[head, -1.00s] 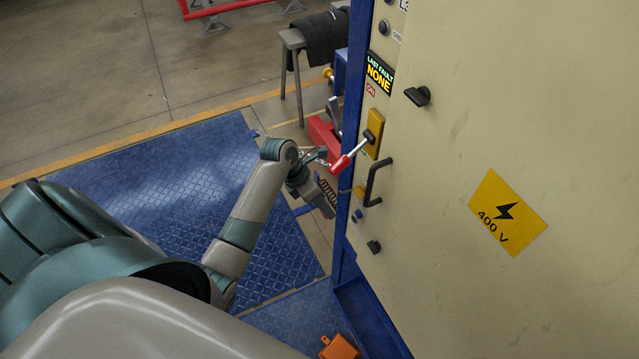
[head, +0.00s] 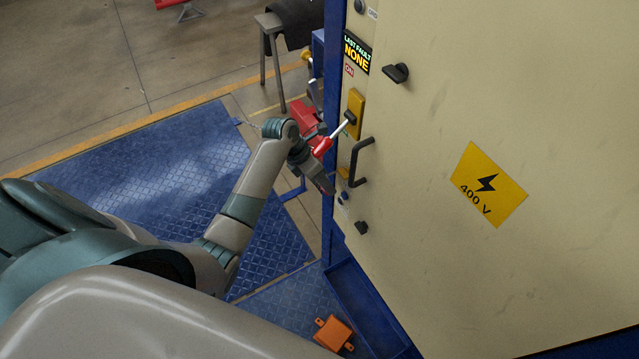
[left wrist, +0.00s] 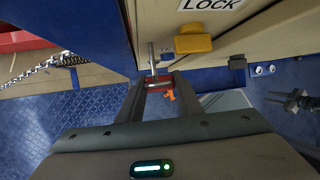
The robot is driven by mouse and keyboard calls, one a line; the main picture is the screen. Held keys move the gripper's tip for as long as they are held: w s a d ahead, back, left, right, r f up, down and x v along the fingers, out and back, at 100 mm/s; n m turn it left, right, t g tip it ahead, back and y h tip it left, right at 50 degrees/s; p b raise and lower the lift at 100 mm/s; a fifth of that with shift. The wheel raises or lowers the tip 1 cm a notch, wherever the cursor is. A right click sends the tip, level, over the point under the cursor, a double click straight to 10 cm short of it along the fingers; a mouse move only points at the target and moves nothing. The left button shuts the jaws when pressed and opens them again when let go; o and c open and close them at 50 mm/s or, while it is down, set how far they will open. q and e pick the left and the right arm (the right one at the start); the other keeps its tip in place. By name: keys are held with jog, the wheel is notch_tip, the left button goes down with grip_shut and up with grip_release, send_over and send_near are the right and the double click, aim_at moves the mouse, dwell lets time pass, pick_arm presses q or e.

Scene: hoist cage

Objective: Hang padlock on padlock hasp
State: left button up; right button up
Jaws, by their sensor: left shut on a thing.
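The padlock (left wrist: 158,82) has a red body and a pale metal shackle. My left gripper (left wrist: 160,78) is shut on its body in the left wrist view, with the shackle pointing away from the fingers. The yellow padlock hasp (left wrist: 194,42) is on the cabinet below a "LOCK" label, just right of the shackle. The shackle appears beside the hasp, not through it. In the head view my left gripper (head: 324,182) is close to the cabinet edge, by the black handle; I cannot make out the padlock there. My right gripper is not in view.
A red-handled lever (head: 331,136) juts from the cabinet just above my gripper. A black door handle (head: 358,160) stands to its right. A chain (left wrist: 35,70) hangs at left in the wrist view. An orange box (head: 334,333) lies on the floor below.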

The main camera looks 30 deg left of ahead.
pick_arm(q)
jog(key=shift+w+d+f, duration=0.1)
jog(key=shift+w+d, duration=0.25)
jog(key=shift+w, duration=0.2)
jog(key=shift+w+d+f, duration=0.25)
jog(key=shift+w+f, duration=0.25)
jog(key=shift+f, duration=0.1)
jog(key=o, duration=1.2)
